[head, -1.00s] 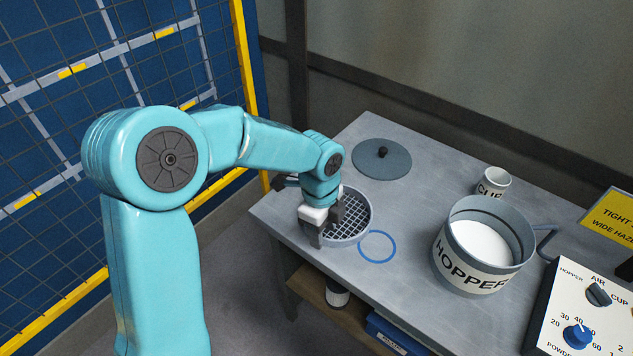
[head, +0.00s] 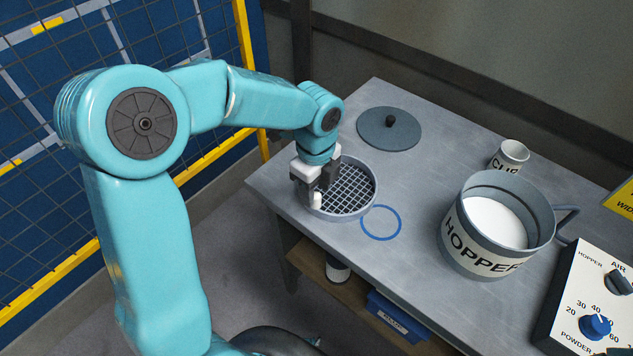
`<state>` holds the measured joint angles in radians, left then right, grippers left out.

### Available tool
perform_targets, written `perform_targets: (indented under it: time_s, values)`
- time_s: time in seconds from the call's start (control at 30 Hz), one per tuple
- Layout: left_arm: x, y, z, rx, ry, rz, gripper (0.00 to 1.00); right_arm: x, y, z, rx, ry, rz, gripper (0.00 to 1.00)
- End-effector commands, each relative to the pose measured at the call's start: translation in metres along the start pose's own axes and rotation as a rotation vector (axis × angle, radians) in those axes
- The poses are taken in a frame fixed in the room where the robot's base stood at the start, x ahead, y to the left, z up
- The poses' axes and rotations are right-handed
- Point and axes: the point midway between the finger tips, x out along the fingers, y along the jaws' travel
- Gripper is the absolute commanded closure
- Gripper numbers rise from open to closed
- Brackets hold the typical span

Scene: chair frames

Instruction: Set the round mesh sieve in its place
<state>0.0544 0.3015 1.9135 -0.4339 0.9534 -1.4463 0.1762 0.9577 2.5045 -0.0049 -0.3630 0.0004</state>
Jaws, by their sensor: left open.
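The round mesh sieve (head: 352,188) is a grey ring with a grid inside. It lies flat on the grey table near its left end. My left gripper (head: 316,191) is open above the left part of the sieve's rim, with a small white piece showing at its fingers. The arm and fingers hide part of the rim, and I cannot tell whether the fingers touch it. A blue ring (head: 381,222) is marked on the table just right of the sieve. The hopper (head: 492,228), a grey pot holding white powder, stands further right. My right gripper is out of view.
A flat round lid (head: 389,130) with a dark knob lies behind the sieve. A cup (head: 510,156) stands behind the hopper. A control box (head: 590,300) with knobs is at the right. A blue box (head: 397,318) sits on the lower shelf. The table between ring and lid is clear.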

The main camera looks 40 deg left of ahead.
Motion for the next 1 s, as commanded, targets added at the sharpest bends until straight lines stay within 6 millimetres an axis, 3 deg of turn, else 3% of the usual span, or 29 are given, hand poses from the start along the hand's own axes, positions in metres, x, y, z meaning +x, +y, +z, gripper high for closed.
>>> perform_targets:
  time_s: [0.03,0.1,0.13,0.27,0.53,1.0]
  values:
    - [0.016,0.000,0.001,0.000,0.000,0.001,0.52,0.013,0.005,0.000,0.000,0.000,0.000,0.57]
    - [0.026,-0.001,0.001,-0.001,0.000,0.000,0.52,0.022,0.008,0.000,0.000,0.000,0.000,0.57]
    - [0.020,-0.001,0.001,-0.001,0.000,-0.001,0.59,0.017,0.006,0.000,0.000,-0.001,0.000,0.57]
    - [0.017,-0.002,0.002,-0.001,0.000,0.000,1.00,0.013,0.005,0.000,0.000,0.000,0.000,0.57]
    - [0.012,-0.004,0.002,-0.002,0.000,-0.001,1.00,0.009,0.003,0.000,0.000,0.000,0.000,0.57]
    - [-0.020,-0.004,0.002,-0.001,0.001,-0.002,1.00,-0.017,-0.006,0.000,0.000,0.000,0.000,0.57]
